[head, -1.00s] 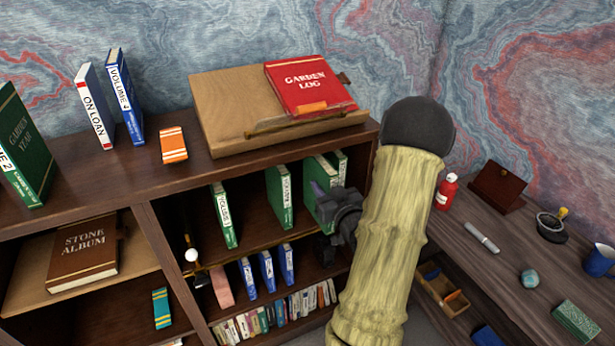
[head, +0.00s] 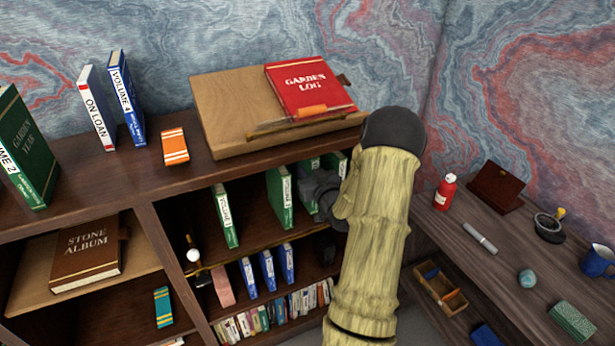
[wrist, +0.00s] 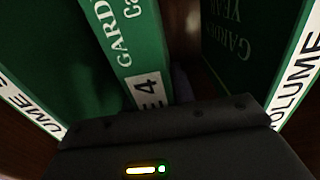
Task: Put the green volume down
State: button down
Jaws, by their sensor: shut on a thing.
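My gripper (head: 318,190) is inside the upper right shelf bay. It is shut on a green volume (wrist: 130,50), whose spine reads "GARD…" and ends in "E 4" in the wrist view. In the head view my gripper hides most of this volume (head: 307,168). Another green volume (wrist: 40,70) stands close on its left and a third (wrist: 240,40) is on its right, across a gap. Whether the held volume's bottom touches the shelf board is hidden.
A green volume (head: 226,216) stands further left in the bay. Blue volumes (head: 267,270) and small books fill the lower shelves. A slanted stand (head: 225,105) with the red Garden Log (head: 300,85) sits on top. A side desk (head: 480,270) is on the right.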

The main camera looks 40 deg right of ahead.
jog(key=shift+f, duration=1.2)
jog(key=shift+f, duration=0.2)
jog(key=c, duration=1.2)
grip_release()
jog(key=shift+o, duration=0.2)
jog(key=b+v, duration=0.1)
jog(key=v, duration=1.1)
jog(key=shift+r, duration=0.2)
